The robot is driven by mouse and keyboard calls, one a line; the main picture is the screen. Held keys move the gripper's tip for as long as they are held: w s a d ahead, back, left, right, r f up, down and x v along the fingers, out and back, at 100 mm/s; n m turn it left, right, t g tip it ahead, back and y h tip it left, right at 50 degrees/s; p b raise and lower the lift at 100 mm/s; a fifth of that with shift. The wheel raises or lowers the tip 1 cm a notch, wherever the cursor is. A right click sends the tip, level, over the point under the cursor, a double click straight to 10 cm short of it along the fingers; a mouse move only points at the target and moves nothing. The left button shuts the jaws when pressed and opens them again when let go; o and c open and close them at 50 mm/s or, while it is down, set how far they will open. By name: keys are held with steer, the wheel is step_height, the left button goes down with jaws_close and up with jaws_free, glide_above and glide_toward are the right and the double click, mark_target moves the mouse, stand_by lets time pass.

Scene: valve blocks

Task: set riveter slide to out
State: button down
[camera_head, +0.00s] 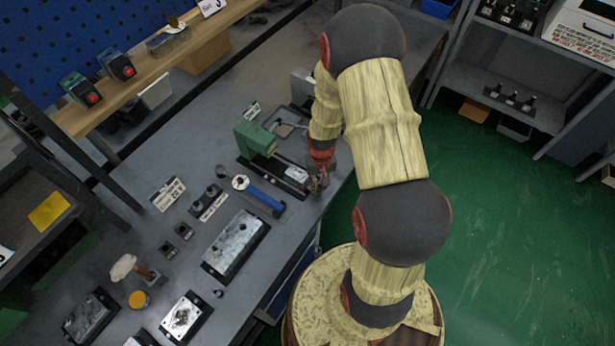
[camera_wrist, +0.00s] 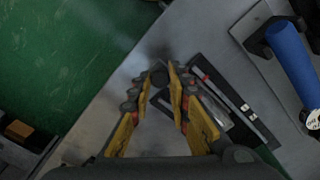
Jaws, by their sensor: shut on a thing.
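The riveter is a green block (camera_head: 256,138) on a long black base, seen in the head view on the bench. Its slide is a pale metal block (camera_head: 296,174) on the black rail, at the end of the rail towards the bench's front edge. My gripper (camera_head: 318,182) is at that outer end of the slide, partly hidden by my arm. In the wrist view my gripper (camera_wrist: 161,77) has its yellow fingers closed around a dark round knob (camera_wrist: 159,75) at the rail's end. The rail (camera_wrist: 245,108) runs away to the lower right; the slide is partly behind a finger.
A blue-handled tool (camera_head: 266,197) lies beside the riveter and also shows in the wrist view (camera_wrist: 292,62). A metal block on a black plate (camera_head: 236,246) stands further left along the bench. The green floor (camera_head: 500,230) right of the bench is open.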

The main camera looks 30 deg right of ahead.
steer(key=shift+s+d, duration=0.25)
steer(key=shift+s, duration=0.5)
steer(key=c, duration=1.7)
jaws_free()
steer(key=shift+s, duration=0.1)
steer(key=shift+o, duration=0.2)
steer(key=shift+r, duration=0.1)
step_height(320, 180, up, 12)
steer(key=shift+d, duration=0.1)
